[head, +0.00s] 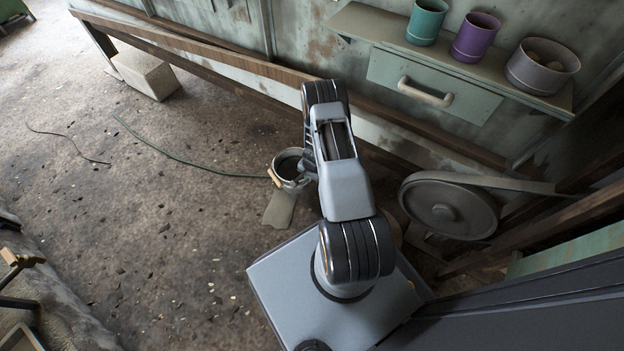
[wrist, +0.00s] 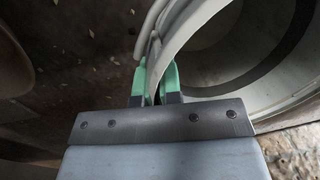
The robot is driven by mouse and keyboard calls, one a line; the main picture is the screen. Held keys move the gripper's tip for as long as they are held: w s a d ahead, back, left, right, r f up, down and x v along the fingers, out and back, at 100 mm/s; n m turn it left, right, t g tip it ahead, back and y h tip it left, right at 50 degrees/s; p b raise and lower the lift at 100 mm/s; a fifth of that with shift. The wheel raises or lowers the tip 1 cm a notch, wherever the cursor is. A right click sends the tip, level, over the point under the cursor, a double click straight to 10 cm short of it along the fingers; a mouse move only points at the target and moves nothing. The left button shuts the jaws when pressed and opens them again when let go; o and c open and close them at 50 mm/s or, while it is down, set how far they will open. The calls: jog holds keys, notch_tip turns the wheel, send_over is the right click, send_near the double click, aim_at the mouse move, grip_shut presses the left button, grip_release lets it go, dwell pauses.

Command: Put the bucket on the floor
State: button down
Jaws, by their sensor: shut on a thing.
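The bucket (head: 292,172) is a grey metal pail with a wooden grip on its handle. In the head view it shows left of my arm, partly hidden by it. In the wrist view the bucket's pale rim and wall (wrist: 205,40) fill the upper right, and its dark inside shows. My gripper (wrist: 157,82) has green fingertips, one on each side of the bucket's rim, shut on it. I cannot tell whether the bucket touches the floor (head: 170,205).
A green cable (head: 180,157) lies on the floor near the bucket. A pale block (head: 146,73) sits by the long wooden beam (head: 200,50). A pulley wheel (head: 449,207) stands at right. A shelf (head: 372,28) holds several pots. The floor at left is mostly clear.

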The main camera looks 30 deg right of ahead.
jog(key=shift+w+d+f+b, duration=0.3)
jog(key=shift+d+f, duration=0.3)
jog(key=shift+f, duration=0.2)
jog(key=shift+d+f+b, duration=0.2)
jog(key=shift+f+b, duration=0.85)
jog(key=shift+f, duration=0.65)
jog(key=shift+f, duration=0.15)
jog(key=c, duration=1.3)
grip_release()
